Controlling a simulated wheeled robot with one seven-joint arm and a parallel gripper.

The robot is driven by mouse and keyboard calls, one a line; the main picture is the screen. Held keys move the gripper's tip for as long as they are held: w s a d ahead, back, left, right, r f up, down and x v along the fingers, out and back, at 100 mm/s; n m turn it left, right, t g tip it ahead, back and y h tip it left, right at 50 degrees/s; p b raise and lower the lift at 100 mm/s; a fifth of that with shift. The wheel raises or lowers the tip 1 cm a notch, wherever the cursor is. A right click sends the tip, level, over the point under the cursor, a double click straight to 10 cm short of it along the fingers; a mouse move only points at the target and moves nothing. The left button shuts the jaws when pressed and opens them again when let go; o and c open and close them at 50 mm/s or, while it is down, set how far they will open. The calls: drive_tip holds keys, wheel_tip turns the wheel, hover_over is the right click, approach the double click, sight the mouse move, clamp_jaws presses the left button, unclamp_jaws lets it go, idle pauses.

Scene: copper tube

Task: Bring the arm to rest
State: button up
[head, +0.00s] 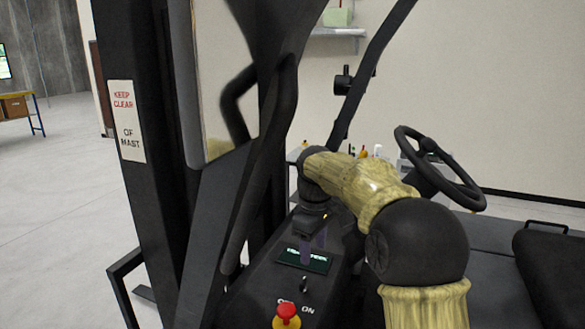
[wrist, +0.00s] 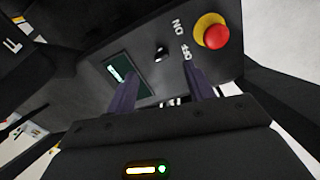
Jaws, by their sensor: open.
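My arm (head: 365,185), with pale yellow patterned links and black joints, reaches over a black control panel (head: 255,295) from the right. My gripper (head: 313,248) points down at the panel in the head view. In the wrist view, its two dark purple fingers (wrist: 160,85) stand apart with nothing between them. A dark key switch (wrist: 160,52) shows beyond the gap between the fingertips, apart from them. The small display (wrist: 128,75) is partly hidden by one finger. Whether a fingertip touches the panel, I cannot tell.
A red stop button (head: 287,315) on a yellow base sits low on the panel; it also shows in the wrist view (wrist: 212,32). The black mast (head: 150,200) stands at the left. A steering wheel (head: 450,170) and black seat (head: 550,270) are at the right. Open floor (head: 50,220) lies far left.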

drive_tip(key=s+d+f+m+t+b, duration=0.1)
drive_tip(key=s+d+f+m, duration=0.4)
drive_tip(key=s+f, duration=0.3)
drive_tip(key=s+d+f+m+t+b, duration=0.1)
drive_tip(key=s+d+f+m, duration=0.4)
drive_tip(key=s+f, duration=0.4)
drive_tip(key=s+m, duration=0.1)
drive_tip(key=s, duration=0.5)
drive_tip(key=shift+s+f, duration=0.2)
drive_tip(key=shift+d, duration=0.1)
drive_tip(key=shift+c, duration=0.4)
